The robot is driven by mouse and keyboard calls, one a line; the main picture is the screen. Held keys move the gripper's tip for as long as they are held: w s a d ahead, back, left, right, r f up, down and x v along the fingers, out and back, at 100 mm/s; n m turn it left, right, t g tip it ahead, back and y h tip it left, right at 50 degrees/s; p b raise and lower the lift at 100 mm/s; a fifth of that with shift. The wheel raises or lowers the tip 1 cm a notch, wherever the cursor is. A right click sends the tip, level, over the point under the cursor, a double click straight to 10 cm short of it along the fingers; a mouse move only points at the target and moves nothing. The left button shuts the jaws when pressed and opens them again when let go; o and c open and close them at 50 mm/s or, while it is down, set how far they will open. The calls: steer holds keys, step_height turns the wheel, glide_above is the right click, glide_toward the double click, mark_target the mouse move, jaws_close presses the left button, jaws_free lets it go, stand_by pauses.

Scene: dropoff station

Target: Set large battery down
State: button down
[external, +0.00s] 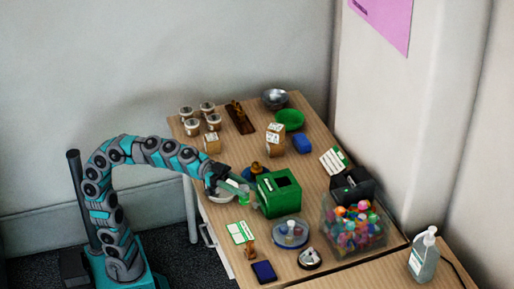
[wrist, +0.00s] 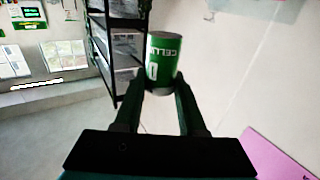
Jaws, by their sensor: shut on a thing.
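In the external view my gripper (external: 238,188) is over the left edge of the wooden table, just left of a green box (external: 279,194) with a dark opening on top. A small green piece beside the fingers (external: 244,196) looks like the battery, partly hidden. I cannot tell whether it touches the table.
A clear bin of colourful balls (external: 353,225) and a black device (external: 352,186) stand right of the box. A round clear-lidded container (external: 290,233), a green-and-white card (external: 240,232) and a dark blue block (external: 264,271) lie in front. Jars, cartons and bowls stand farther back.

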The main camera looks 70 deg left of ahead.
steer(key=w+a+f+n+t+y+b, duration=0.1)
steer(key=w+a+f, duration=0.15)
steer(key=a, duration=0.85)
steer(key=w+a+f+n+t+y+b, duration=0.1)
steer(key=w+a+f+b, duration=0.15)
steer(key=a, duration=0.85)
steer(key=s+a+f+t+y, duration=0.1)
steer(key=s+a+f, duration=0.1)
steer(key=a, duration=0.6)
steer(key=s+a+f+n+t+y, duration=0.1)
steer(key=s+a+f, duration=0.1)
steer(key=a, duration=0.6)
steer(key=shift+f+n, duration=0.3)
steer(key=shift+f, duration=0.3)
steer(key=shift+a, duration=0.1)
step_height(320, 180, down, 9)
steer(key=shift+f+b, duration=0.1)
steer(key=shift+b, duration=0.5)
steer(key=shift+f+b, duration=0.2)
steer(key=shift+b, duration=0.35)
